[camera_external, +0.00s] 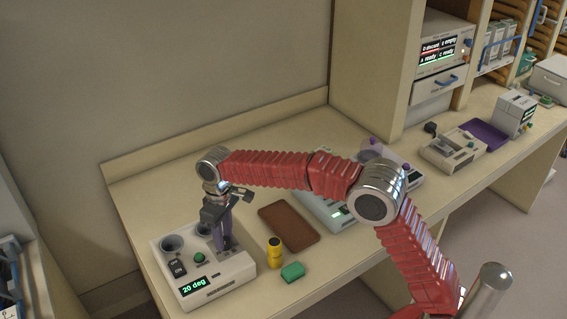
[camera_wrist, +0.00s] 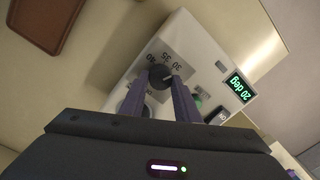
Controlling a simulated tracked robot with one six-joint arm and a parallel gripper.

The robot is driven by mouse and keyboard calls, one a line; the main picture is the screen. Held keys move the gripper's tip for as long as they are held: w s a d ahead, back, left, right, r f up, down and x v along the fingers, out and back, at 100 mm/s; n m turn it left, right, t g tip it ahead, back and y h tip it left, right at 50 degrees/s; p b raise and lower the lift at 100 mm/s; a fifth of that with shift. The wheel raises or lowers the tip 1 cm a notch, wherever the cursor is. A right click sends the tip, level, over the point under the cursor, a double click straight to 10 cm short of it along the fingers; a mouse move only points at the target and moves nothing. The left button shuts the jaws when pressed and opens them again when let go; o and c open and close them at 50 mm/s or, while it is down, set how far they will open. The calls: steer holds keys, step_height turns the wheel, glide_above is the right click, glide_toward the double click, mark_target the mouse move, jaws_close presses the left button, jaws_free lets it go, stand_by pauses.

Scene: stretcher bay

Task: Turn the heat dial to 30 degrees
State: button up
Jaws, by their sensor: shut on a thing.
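The heater box (camera_external: 235,283) is a pale unit at the front left of the bench. Its green display (camera_external: 194,285) reads 20 deg, and the display also shows in the wrist view (camera_wrist: 238,87). My gripper (camera_external: 227,246) points down over the right part of the box. In the wrist view my gripper (camera_wrist: 161,84) has its two purple fingers on either side of the dark heat dial (camera_wrist: 158,73), shut on it. Printed numbers including 30, 35 and 40 show around the dial. A pale mark shows on the dial; its exact direction is hard to tell.
On the box are a green button (camera_external: 199,257), an off/on switch (camera_external: 178,268) and round wells (camera_external: 172,243). A brown tray (camera_external: 289,225), a yellow cylinder (camera_external: 274,254) and a green block (camera_external: 292,272) lie to its right. Another pale device (camera_external: 325,211) stands behind my arm.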

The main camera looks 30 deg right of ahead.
mark_target(226, 237)
steer(key=shift+f, duration=0.1)
stand_by(0.4)
steer(key=o, duration=1)
steer(key=shift+o, duration=0.2)
step_height(226, 237, up, 14)
steer(key=shift+w+d, duration=0.15)
steer(key=shift+d, duration=0.1)
steer(key=shift+w+f, duration=0.1)
